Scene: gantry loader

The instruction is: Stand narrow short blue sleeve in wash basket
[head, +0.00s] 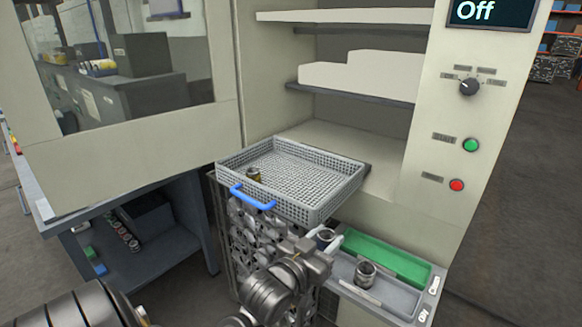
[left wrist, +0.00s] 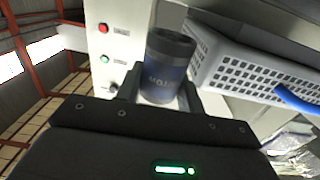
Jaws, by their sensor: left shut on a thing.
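My left gripper (head: 328,240) is shut on a short sleeve (head: 326,235), dark with a blue band. It is held upright in front of the basket's right end, above the trays. In the left wrist view the sleeve (left wrist: 165,72) sits between the fingers, its dark open end up and its blue band with lettering facing the camera. The grey mesh wash basket (head: 325,205) with a blue handle rests at the machine opening; its wall also shows in the left wrist view (left wrist: 232,72). My right gripper is out of view.
A green tray (head: 400,262) and a grey tray (head: 400,298) lie to the right below the basket. A metal sleeve (head: 366,272) stands in the grey tray. The basket's middle and right are empty. Machine shelves (head: 360,92) rise behind it.

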